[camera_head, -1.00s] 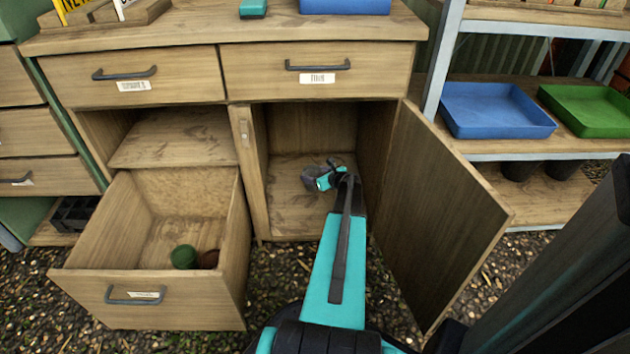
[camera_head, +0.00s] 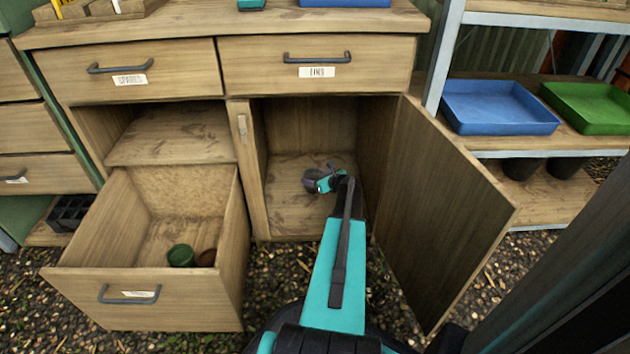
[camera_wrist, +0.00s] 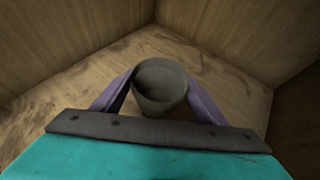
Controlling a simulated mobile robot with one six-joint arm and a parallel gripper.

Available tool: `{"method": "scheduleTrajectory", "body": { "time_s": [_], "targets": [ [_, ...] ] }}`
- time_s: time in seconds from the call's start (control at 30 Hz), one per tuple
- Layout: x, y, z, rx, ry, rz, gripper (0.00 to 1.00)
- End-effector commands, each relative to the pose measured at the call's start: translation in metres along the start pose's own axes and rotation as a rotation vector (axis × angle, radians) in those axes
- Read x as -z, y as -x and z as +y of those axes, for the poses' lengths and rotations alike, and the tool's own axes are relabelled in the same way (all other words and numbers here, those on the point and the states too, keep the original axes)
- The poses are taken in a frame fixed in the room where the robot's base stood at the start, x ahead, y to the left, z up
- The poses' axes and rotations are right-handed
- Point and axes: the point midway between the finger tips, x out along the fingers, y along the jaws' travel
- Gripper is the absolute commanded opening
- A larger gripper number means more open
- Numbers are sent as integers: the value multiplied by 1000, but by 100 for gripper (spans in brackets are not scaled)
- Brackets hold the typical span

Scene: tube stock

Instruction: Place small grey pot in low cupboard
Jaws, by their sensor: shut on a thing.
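The small grey pot (camera_wrist: 160,88) is between the two fingers of my gripper (camera_wrist: 160,95) in the wrist view, its round opening facing the camera. My gripper is shut on it. In the head view my gripper (camera_head: 312,180) is inside the low cupboard (camera_head: 290,215), over its wooden floor, and the pot is hard to make out there. The cupboard door (camera_head: 440,200) stands open to the right. Whether the pot touches the cupboard floor I cannot tell.
The lower left drawer (camera_head: 215,308) is pulled out and holds a green pot (camera_head: 181,256) and a brown pot (camera_head: 206,258). A shelf at right carries a blue tray (camera_head: 498,107) and a green tray (camera_head: 592,108). The cupboard floor around my gripper looks clear.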

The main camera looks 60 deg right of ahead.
Motion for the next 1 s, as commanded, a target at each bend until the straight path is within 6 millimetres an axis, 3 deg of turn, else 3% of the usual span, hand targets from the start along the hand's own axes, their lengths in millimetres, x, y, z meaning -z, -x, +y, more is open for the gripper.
{"method": "scheduleTrajectory", "body": {
  "time_s": [0.43,0.47,0.57,1.0],
  "targets": [
    [2,-2,0,0,0,0,44],
    [2,-2,0,0,0,0,68],
    [2,-2,0,0,0,0,85],
    [-1,1,1,-1,0,0,85]
  ]
}}
